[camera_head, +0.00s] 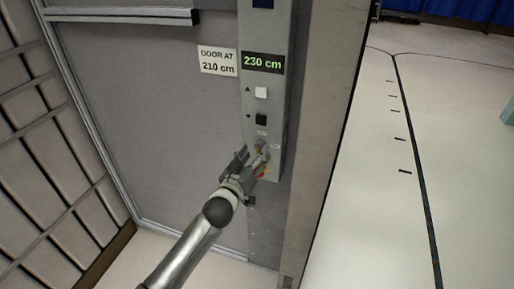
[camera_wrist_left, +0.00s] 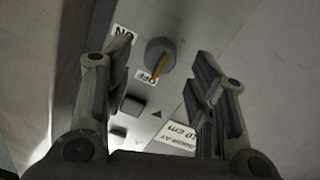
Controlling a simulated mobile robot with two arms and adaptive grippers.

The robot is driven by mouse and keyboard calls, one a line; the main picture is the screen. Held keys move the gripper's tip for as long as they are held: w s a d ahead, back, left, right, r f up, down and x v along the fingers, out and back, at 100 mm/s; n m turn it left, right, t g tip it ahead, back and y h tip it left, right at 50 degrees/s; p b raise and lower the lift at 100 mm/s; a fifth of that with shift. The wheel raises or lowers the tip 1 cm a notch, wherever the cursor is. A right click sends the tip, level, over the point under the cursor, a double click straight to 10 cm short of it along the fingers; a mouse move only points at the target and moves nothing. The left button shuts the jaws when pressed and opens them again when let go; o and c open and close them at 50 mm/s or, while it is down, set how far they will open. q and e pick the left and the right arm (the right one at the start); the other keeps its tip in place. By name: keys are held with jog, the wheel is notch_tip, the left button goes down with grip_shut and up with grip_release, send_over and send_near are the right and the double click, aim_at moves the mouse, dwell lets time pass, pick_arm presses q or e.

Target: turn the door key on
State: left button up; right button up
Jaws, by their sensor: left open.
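The door key (camera_wrist_left: 158,52) is a round grey knob with an orange pointer on the grey control panel. It shows in the left wrist view, upper middle. The pointer is angled toward the OFF label (camera_wrist_left: 144,76); the ON label (camera_wrist_left: 123,36) lies left of the knob. My left gripper (camera_head: 252,162) is open and empty, in front of the lower end of the panel in the head view. In the left wrist view its two fingers (camera_wrist_left: 160,78) stand apart on either side of the knob, not closed on it. The gripper partly hides the key in the head view. My right gripper is not in view.
Above the key on the panel are a black button (camera_head: 261,119), a white button (camera_head: 261,92) and a display (camera_head: 263,63) reading 230 cm. A sign (camera_head: 217,61) reads DOOR AT 210 cm. A post (camera_head: 335,110) stands right of the panel; open floor (camera_head: 370,210) lies beyond.

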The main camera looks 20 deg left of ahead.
aim_at(259, 147)
pick_arm(q)
jog(key=shift+w+d, duration=0.1)
jog(key=shift+w, duration=1.2)
jog(key=c, duration=1)
jog(key=shift+c, duration=0.2)
